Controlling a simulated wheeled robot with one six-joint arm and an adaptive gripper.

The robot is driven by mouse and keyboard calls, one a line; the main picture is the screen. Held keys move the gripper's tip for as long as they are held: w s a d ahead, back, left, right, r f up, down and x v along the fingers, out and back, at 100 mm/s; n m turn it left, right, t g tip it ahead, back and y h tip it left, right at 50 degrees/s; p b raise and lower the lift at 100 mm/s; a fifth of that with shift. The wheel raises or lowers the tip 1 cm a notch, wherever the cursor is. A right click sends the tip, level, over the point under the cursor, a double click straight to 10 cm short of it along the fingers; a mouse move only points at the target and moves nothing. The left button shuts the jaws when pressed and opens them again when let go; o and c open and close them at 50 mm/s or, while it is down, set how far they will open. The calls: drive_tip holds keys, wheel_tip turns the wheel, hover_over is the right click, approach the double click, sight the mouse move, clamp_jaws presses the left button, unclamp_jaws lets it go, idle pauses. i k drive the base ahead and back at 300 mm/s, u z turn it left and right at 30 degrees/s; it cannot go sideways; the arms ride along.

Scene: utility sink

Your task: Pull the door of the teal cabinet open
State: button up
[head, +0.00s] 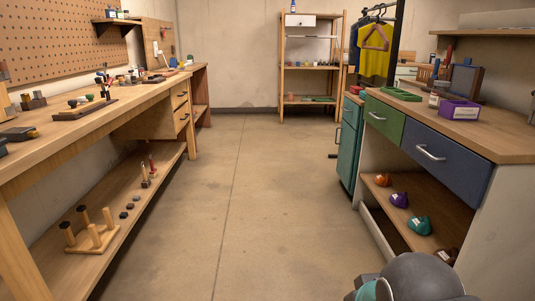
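The teal cabinet (349,146) stands right of the aisle, just beyond the green and blue drawers of the right-hand bench. Its narrow door front faces the aisle at a steep angle and looks shut. A slim light handle (338,139) runs upright near the door's left edge. Part of my arm shows at the bottom right, well in front of the cabinet. My gripper's fingers are not in view.
The concrete aisle floor (235,190) is clear. The right bench (500,140) carries a purple box (459,109) and has an open lower shelf. A long wooden workbench (75,106) lines the left. A shelf rack (311,68) stands at the back.

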sight(349, 135)
drive_tip(key=u, duration=0.15)
drive_tip(key=i, duration=1.85)
drive_tip(key=z, duration=0.2)
drive_tip(key=i, duration=1.9)
drive_tip(key=z, duration=0.45)
drive_tip(key=i, duration=0.9)
drive_tip(key=z, duration=0.2)
